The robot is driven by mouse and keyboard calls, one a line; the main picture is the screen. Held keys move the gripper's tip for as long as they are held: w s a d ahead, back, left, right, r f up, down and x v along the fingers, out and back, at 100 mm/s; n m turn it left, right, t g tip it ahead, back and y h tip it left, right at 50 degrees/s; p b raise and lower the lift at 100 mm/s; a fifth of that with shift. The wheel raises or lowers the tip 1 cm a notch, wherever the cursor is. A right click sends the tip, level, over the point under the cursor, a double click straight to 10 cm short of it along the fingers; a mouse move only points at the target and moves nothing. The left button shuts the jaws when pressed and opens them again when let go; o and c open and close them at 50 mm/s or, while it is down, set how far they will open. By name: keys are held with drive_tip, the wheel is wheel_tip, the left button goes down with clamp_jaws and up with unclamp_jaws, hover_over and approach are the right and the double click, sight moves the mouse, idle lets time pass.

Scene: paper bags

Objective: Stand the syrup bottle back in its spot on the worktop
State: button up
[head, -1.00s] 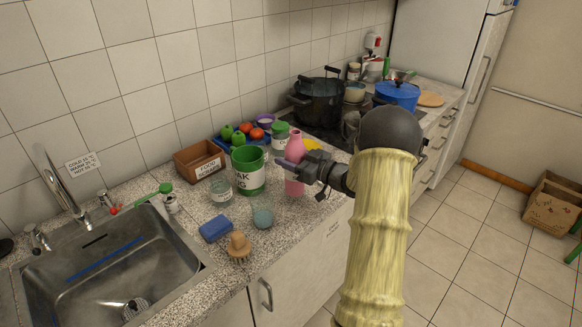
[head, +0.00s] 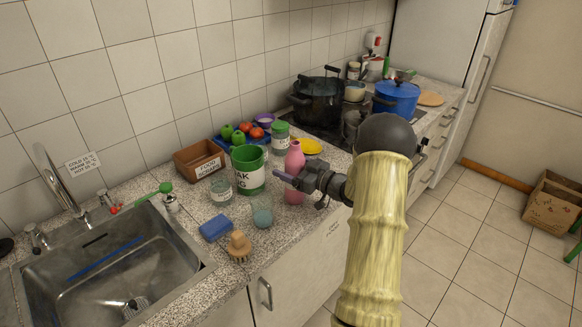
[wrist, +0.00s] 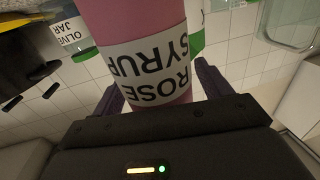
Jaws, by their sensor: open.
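The syrup bottle (head: 294,160) is pink and looks upright on the worktop (head: 283,235), near its front edge. In the wrist view the bottle (wrist: 120,18) appears upside down, with a white label reading ROSE SYRUP. My gripper (head: 284,180) is level with the bottle's middle and hides part of it. In the wrist view, the purple fingers of my gripper (wrist: 160,90) are open, one on each side of the bottle. Whether either finger touches it I cannot tell.
A green-and-white tub (head: 248,182) stands just left of the bottle, a green-lidded jar (head: 280,143) and yellow dish (head: 306,146) behind. A glass (head: 262,216), blue sponge (head: 216,228) and brush (head: 239,245) sit front left, beside the sink (head: 100,275).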

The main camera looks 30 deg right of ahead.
drive_tip(key=shift+r, duration=0.1)
drive_tip(key=b+v, duration=0.2)
drive_tip(key=v, duration=1)
